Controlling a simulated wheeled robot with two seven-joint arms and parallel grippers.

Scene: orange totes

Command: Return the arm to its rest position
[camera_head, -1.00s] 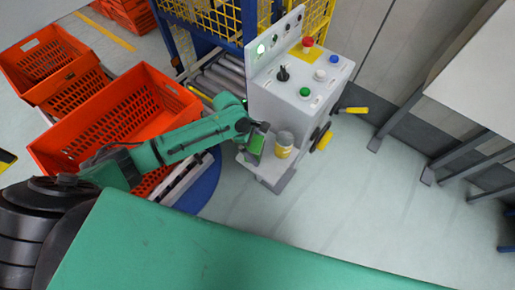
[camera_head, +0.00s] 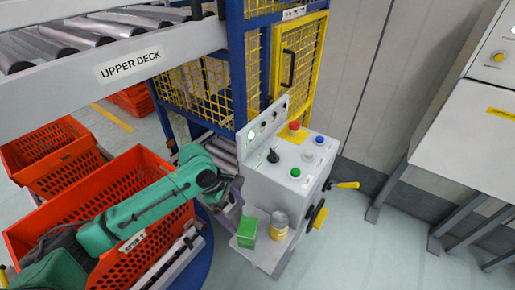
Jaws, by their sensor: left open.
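My left arm (camera_head: 150,205), green, reaches in from the lower left across an orange tote (camera_head: 105,200). My left gripper (camera_head: 232,195) is dark, small and partly blurred against the side of the grey control box. It is open, with nothing seen between its fingers. A green box (camera_head: 247,232) sits on the low ledge just below and right of it, apart from the fingers as far as I can tell. A jar with a yellow band (camera_head: 279,225) stands beside the green box. My right gripper is not in view.
The control box (camera_head: 290,170) with coloured buttons stands close right of my gripper. A roller conveyor marked UPPER DECK (camera_head: 130,66) crosses the upper left. A yellow mesh cage (camera_head: 205,85) stands behind.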

